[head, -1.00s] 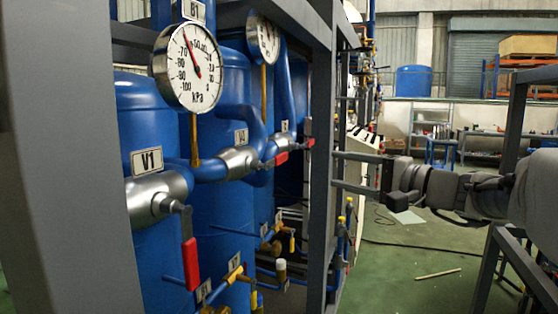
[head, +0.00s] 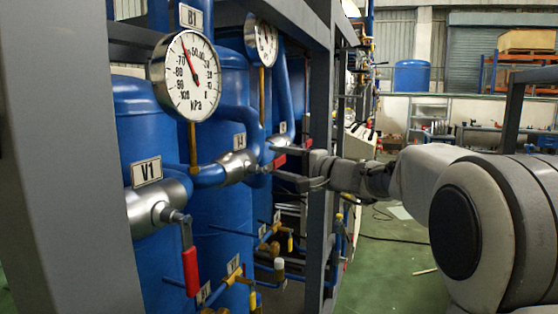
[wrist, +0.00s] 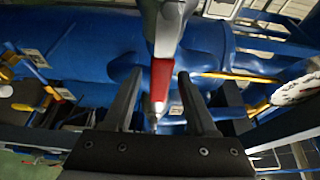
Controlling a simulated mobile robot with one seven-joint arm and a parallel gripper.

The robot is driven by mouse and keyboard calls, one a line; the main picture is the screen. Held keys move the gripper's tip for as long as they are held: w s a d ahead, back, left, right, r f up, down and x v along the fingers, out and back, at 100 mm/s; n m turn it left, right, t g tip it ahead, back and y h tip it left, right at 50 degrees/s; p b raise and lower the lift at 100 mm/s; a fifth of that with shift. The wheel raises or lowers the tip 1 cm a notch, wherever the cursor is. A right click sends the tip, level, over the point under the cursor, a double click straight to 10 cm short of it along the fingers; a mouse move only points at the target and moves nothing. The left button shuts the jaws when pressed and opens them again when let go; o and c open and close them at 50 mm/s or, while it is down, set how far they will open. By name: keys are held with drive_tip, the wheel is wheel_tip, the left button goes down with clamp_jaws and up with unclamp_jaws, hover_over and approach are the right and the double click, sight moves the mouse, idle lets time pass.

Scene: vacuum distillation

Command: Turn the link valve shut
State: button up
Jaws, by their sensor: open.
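A silver valve (head: 236,166) on the blue pipe by the V4 plate has a short lever with a red grip (head: 279,161). I take it to be the link valve, though no label says so. My gripper (head: 282,166) reaches in from the right, its fingers level with the red grip, one above and one below it in the head view. In the wrist view the red grip (wrist: 161,82) lies between the two open dark fingers (wrist: 158,78), with the silver valve body (wrist: 166,22) beyond. Contact with either finger cannot be told.
A grey upright (head: 318,120) of the rack stands close to my gripper. Valve V1 (head: 150,208), with a red lever (head: 190,270) hanging down, is nearer. A round gauge (head: 190,76) hangs above the pipe. Lower small valves and pipes sit beneath. Open floor (head: 390,270) lies right of the rack.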

clamp_jaws()
idle(0.3)
idle(1.2)
